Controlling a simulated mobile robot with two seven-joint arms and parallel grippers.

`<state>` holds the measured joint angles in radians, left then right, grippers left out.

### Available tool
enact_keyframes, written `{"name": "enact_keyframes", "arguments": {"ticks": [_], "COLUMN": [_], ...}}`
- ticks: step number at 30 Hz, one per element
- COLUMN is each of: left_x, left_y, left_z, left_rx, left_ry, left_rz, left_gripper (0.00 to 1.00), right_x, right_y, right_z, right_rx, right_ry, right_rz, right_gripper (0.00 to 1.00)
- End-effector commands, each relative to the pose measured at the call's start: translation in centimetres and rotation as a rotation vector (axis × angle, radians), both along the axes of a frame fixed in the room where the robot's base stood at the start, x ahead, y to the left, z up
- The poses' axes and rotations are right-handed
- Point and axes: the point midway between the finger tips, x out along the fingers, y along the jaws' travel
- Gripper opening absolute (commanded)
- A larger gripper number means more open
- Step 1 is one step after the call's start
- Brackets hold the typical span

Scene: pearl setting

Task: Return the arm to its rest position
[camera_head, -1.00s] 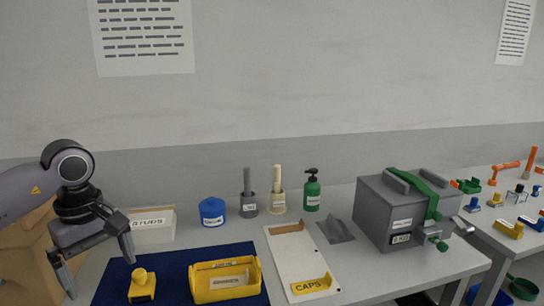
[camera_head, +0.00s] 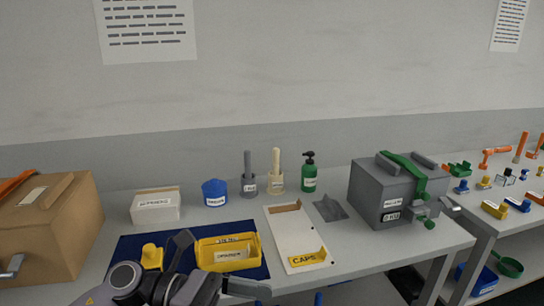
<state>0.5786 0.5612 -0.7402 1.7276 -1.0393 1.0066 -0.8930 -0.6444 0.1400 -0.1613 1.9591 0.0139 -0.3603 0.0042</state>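My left arm comes in from the bottom edge, left of centre. Its gripper (camera_head: 215,265) is open, with one finger pointing up and the other to the right. It is in front of a yellow tray (camera_head: 228,252) and a yellow knobbed piece (camera_head: 152,257) on a dark blue mat (camera_head: 128,247). The arm hides the front of the mat. I see nothing between the fingers. My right gripper is not in view.
A brown box (camera_head: 60,225) stands at left. A white labelled bin (camera_head: 157,205), blue pot (camera_head: 214,192) and green bottle (camera_head: 309,175) line the back. A second table with small parts is farther right.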

Motion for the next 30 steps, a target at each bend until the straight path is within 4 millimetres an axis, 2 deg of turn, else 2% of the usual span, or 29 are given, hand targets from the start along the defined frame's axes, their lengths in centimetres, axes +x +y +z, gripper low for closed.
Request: {"name": "enact_keyframes", "arguments": {"ticks": [2, 5, 8, 11, 15, 19, 23, 24, 28, 29, 30], "left_x": [0.0, 0.9, 2.0, 3.2, 3.9, 2.7, -0.6, -2.0, -6.4, -7.2, -8.2], "left_y": [-0.7, -0.5, 0.6, 2.6, 6.1, 9.8, 13.1, 13.9, 15.8, 16.1, 16.5], "left_z": [0.9, 1.6, 1.3, -0.1, -4.2, -9.7, -15.8, -17.5, -21.9, -22.6, -23.4], "left_rx": [-0.148, -0.323, -0.491, -0.654, -0.879, -1.092, -1.31, -1.373, -1.552, 1.542, 1.516], "left_ry": [0.2, 0.457, 0.726, 1.005, 1.403, 1.771, 2.118, 2.212, 2.451, -2.424, -2.371], "left_rz": [0.095, 0.218, 0.339, 0.465, 0.643, 0.813, 0.986, 1.037, 1.171, -1.164, -1.144], "left_gripper": [1.0, 1.0, 1.0, 1.0, 1.0, 1.0, 1.0, 1.0, 1.0, 1.0, 1.0], "right_x": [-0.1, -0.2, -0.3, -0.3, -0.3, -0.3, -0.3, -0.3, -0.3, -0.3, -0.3], "right_y": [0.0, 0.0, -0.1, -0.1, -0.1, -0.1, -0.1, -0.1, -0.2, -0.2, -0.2], "right_z": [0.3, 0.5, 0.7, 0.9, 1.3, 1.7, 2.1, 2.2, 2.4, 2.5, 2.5], "right_rx": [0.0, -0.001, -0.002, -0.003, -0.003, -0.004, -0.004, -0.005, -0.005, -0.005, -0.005], "right_ry": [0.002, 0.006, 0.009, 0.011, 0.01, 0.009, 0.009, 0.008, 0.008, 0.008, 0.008], "right_rz": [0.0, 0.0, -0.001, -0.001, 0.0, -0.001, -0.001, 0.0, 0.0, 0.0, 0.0], "right_gripper": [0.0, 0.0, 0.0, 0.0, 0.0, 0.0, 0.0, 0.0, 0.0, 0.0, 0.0]}}
